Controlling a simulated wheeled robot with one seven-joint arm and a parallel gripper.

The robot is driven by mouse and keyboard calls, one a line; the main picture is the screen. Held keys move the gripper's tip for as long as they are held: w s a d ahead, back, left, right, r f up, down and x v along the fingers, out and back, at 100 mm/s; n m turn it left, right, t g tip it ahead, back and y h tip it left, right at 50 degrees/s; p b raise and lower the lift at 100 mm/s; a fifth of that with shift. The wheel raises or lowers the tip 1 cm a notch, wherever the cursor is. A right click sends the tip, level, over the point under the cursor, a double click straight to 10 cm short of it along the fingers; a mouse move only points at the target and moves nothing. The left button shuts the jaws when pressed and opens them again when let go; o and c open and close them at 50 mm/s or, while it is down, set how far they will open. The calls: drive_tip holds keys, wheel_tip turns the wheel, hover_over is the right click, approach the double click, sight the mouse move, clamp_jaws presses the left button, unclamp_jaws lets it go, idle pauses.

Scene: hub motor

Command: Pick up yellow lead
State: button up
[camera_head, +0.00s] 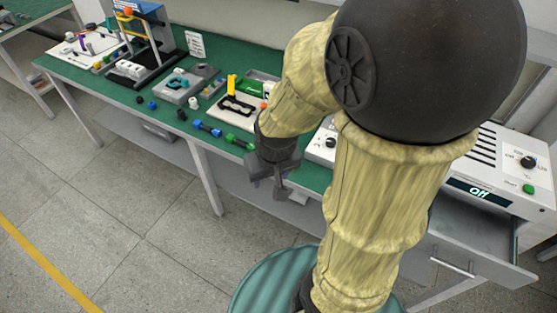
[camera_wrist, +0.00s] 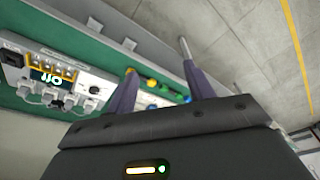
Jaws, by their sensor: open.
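No lead can be clearly made out. In the head view a yellow upright piece (camera_head: 232,84) stands on a pale tray on the green bench; I cannot tell if it is the yellow lead. In the wrist view a small yellow thing (camera_wrist: 152,83) shows between the fingers, beyond them on the bench; I cannot tell what it is. My gripper (camera_head: 268,187) hangs at the bench's front edge, pointing down, to the right of the blue and green parts. In the wrist view my gripper (camera_wrist: 157,58) is open, with nothing between its fingers.
The green bench (camera_head: 112,91) carries blue parts (camera_head: 207,128), green parts (camera_head: 238,142) and grey fixtures (camera_head: 180,85). A white unit reading "off" (camera_head: 500,190) stands right, above an open drawer (camera_head: 480,252). A green stool (camera_head: 262,285) stands in front. Floor at left is clear.

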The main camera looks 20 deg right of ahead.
drive_tip(key=w+d+f+m+g+y+b, duration=0.1)
drive_tip(key=w+d+f+m+y+b, duration=0.15)
drive_tip(key=d+f+m, duration=0.4)
drive_tip(key=w+d+f+m+y+b, duration=0.1)
drive_tip(key=d+f+m+y, duration=0.35)
drive_tip(key=f+m, duration=0.35)
drive_tip(key=d+f+m+t, duration=0.1)
drive_tip(key=d+m+t, duration=0.2)
drive_tip(key=d+m, duration=0.1)
drive_tip(key=w+d+f+m+t+y+b, duration=0.1)
drive_tip(key=d+m+t, duration=0.2)
drive_tip(key=d+m, duration=0.2)
drive_tip(key=d+f+m+t+b, duration=0.1)
drive_tip(key=d+f+m+t, duration=0.1)
drive_tip(key=d+m+t, duration=0.1)
drive_tip(key=shift+w+d+f+m, duration=0.15)
drive_tip(key=shift+d+m, duration=0.25)
drive_tip(key=shift+d, duration=0.3)
drive_tip(key=shift+w+d+r+m, duration=0.15)
drive_tip(key=shift+d+m, duration=0.2)
drive_tip(key=shift+d, duration=0.35)
drive_tip(key=shift+f, duration=0.1)
drive_tip(key=shift+w+a, duration=0.1)
drive_tip(key=p+x, duration=0.1)
drive_tip(key=x, duration=1.1)
drive_tip(key=shift+a, duration=0.1)
